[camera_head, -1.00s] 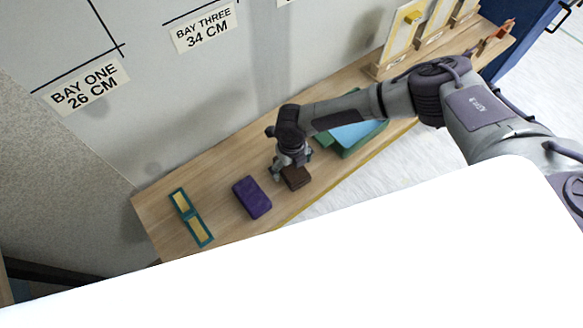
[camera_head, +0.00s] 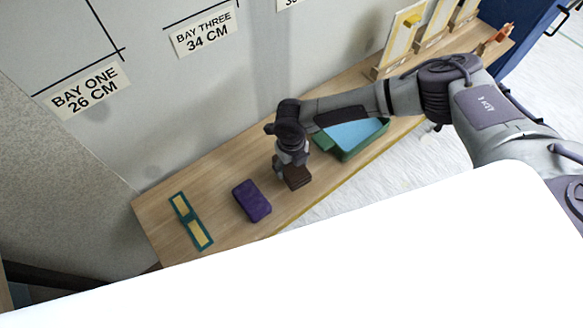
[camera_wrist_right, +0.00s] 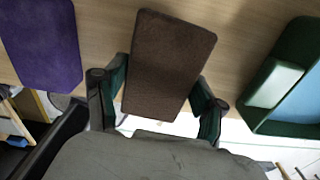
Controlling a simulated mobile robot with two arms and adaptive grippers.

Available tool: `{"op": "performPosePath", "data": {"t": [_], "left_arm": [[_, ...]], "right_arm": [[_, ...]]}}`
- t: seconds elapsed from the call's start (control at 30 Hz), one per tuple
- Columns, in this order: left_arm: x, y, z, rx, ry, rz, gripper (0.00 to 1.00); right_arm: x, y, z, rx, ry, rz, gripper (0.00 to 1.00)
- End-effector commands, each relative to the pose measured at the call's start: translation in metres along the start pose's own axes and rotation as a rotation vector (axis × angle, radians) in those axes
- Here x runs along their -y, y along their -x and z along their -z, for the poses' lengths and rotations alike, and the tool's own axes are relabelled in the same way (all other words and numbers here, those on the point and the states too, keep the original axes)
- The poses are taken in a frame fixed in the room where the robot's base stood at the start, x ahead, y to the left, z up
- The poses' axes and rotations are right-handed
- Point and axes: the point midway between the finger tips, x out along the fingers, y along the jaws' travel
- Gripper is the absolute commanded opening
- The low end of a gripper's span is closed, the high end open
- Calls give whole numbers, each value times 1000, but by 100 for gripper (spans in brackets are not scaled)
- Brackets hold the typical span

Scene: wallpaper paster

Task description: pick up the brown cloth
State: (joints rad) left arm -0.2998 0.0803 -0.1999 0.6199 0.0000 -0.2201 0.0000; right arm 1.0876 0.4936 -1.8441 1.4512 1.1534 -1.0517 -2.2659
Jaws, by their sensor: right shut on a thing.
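The brown cloth (camera_head: 297,176) is a dark brown folded block in my right gripper (camera_head: 290,170). In the right wrist view the brown cloth (camera_wrist_right: 166,66) lies between the two fingers of the right gripper (camera_wrist_right: 160,105), which are shut on its sides. In the head view the cloth looks slightly above the wooden bench, though the gap is hard to judge. The gripper hides part of its far side. My left gripper is not in view.
A purple block (camera_head: 252,200) lies on the wooden bench (camera_head: 228,165) left of the cloth; a teal-and-yellow frame (camera_head: 191,221) lies farther left. A green tray (camera_head: 350,152) with light blue inside stands to the right. Upright boards (camera_head: 400,42) stand at the bench's far end.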

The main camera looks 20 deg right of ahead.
Motion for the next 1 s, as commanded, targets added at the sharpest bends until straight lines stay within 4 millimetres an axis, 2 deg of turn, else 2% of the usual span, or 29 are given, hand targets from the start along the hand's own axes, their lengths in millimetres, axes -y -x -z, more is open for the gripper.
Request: {"op": "performPosePath", "data": {"t": [0.07, 0.3, 0.5, 0.7, 1.0], "left_arm": [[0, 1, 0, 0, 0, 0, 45], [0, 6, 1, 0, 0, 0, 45], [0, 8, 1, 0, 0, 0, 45], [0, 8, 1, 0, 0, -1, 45], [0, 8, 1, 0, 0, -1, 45]], "right_arm": [[2, 17, 1, 3, -1, -1, 36], [35, 48, 49, 1, -3, 0, 36], [54, 70, 79, 2, -2, 0, 36], [64, 80, 94, 1, -1, 0, 36], [65, 82, 97, 1, 0, 0, 36]]}}
